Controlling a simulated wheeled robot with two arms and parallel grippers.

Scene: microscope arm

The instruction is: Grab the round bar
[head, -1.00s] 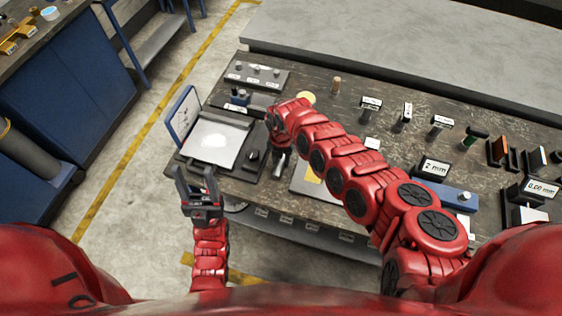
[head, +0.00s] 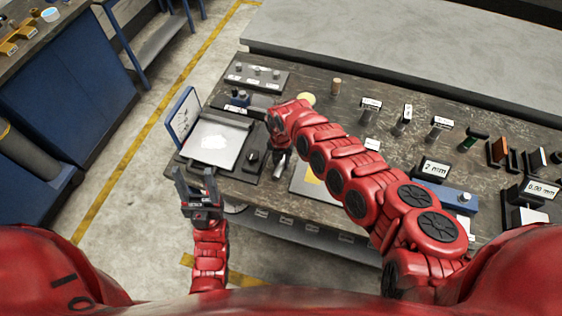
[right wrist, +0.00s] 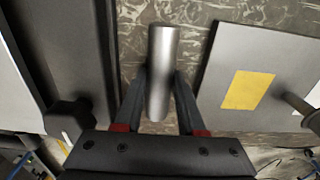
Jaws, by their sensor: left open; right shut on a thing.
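The round bar is a smooth silver cylinder (right wrist: 162,50) in the middle of the right wrist view. My right gripper (right wrist: 160,88) is shut on it, with one dark finger on each side. In the head view the bar (head: 279,168) shows as a small silver piece below my right gripper (head: 281,152), near the front edge of the workbench (head: 330,115). I cannot tell whether the bar touches the bench top. My left gripper (head: 197,187) is open and empty, in front of the bench's left end.
A device with a pale plate (head: 215,143) and an upright blue-framed panel (head: 184,117) stands left of the bar. A grey plate with a yellow patch (right wrist: 249,90) lies right of it. Several labelled stands (head: 439,125) and a "2 mm" display (head: 434,168) are further right.

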